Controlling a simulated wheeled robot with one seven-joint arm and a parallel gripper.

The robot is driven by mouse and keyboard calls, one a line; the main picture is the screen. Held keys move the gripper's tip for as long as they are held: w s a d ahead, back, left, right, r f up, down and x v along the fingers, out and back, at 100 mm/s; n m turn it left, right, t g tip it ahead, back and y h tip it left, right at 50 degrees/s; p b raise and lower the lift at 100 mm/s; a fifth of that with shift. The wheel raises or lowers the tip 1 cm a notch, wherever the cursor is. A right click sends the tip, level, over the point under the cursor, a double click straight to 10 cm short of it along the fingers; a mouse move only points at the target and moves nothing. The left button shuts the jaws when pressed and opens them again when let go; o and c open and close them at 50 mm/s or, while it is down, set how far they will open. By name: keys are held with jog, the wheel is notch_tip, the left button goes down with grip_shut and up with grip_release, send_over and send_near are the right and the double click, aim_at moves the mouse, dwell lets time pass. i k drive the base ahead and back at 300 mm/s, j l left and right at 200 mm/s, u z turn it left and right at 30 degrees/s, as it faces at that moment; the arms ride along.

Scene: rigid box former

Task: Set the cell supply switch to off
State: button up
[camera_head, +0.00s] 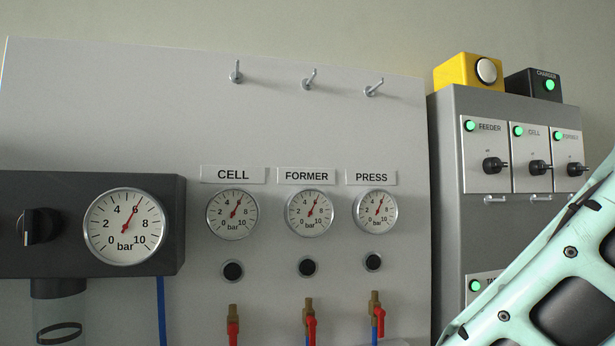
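The cell supply switch is a black rotary knob (538,167) on the grey plate labelled CELL, in the middle of the top row on the cabinet at the right. Its handle points sideways, to the right. The green lamp (518,131) above it is lit. My gripper is not in view. A pale green link of my arm crosses the lower right corner and covers part of the cabinet.
FEEDER (495,165) and FORMER (575,169) switches flank the cell switch, both with lit green lamps. Yellow (455,72) and black boxes top the cabinet (447,200). A grey panel (330,130) at left carries gauges, hooks and red-handled valves.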

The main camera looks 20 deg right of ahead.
aim_at(536, 167)
jog(key=l+z, duration=0.15)
jog(key=z, duration=0.2)
jog(key=k+l+z, duration=0.1)
jog(key=z, duration=0.2)
jog(key=l+z, duration=0.35)
jog(key=j, duration=0.1)
